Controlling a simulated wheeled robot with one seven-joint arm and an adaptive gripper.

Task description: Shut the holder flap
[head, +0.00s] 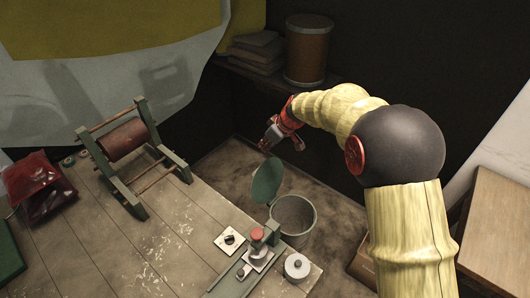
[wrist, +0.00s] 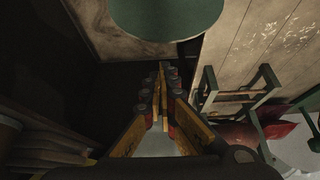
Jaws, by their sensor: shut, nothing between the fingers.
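The holder (head: 307,226) is a grey open-topped cylinder at the table's near right edge. Its round green flap (head: 267,179) stands raised at the rim's far left side, so the holder is open. The flap also fills the top middle of the wrist view (wrist: 165,18), beyond the fingertips. My gripper (head: 266,147) is above the flap in the head view, with a visible gap between them. In the wrist view my gripper (wrist: 161,72) has its fingers together and nothing between them. The holder itself is hidden or unclear in the wrist view.
A green frame with a brown roller (head: 124,139) stands on the plank table (head: 150,235). A red-topped device (head: 258,250), a white square plate (head: 229,240) and a white round container (head: 297,266) are near the holder. A brown drum (head: 307,50) stands on the back shelf.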

